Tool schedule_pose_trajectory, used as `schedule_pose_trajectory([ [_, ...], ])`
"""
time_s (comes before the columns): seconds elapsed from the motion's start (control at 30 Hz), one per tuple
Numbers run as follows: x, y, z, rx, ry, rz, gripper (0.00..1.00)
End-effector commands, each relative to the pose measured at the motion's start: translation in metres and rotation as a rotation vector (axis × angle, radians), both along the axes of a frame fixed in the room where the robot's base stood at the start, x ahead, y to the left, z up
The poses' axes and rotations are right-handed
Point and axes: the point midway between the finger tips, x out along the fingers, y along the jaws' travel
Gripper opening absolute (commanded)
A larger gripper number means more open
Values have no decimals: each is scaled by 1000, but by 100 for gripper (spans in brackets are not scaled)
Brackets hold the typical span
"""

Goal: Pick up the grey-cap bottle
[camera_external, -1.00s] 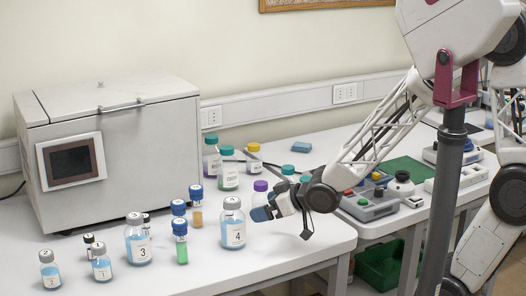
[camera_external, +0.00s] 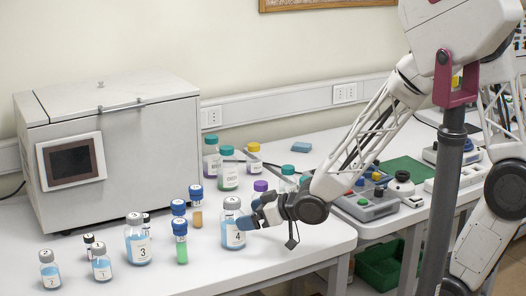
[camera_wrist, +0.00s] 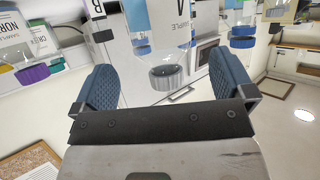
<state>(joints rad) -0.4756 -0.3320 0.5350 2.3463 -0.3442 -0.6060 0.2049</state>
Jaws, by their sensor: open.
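Several grey-cap bottles stand upright on the white table. The large one labelled 4 (camera_external: 232,230), holding blue liquid, is at my gripper (camera_external: 252,217). The one labelled 3 (camera_external: 138,246) stands to its left, with smaller ones labelled 1 (camera_external: 101,268) and 2 (camera_external: 50,274) at the front left. In the wrist view, my gripper (camera_wrist: 168,88) is open, with blue pads wide apart. Bottle 4 (camera_wrist: 165,25) appears upside down there, its grey cap (camera_wrist: 180,76) in the gap between the pads. I cannot tell if a pad touches it.
Blue-cap vials (camera_external: 181,242) stand just left of bottle 4. A purple-cap bottle (camera_external: 260,187) is close behind my gripper, and green-cap bottles (camera_external: 229,175) stand further back. A grey box machine (camera_external: 110,145) fills the back left.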

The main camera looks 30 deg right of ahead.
Motion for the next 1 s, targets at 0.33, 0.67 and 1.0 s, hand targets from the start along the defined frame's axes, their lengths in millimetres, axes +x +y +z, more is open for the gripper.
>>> schedule_pose_trajectory([
  [0.33, 6, 5, -3, 0, 0, -1, 100],
  [0.67, 8, 7, -4, 0, 1, -1, 100],
  [1.0, 25, 22, -13, 0, 0, -1, 100],
])
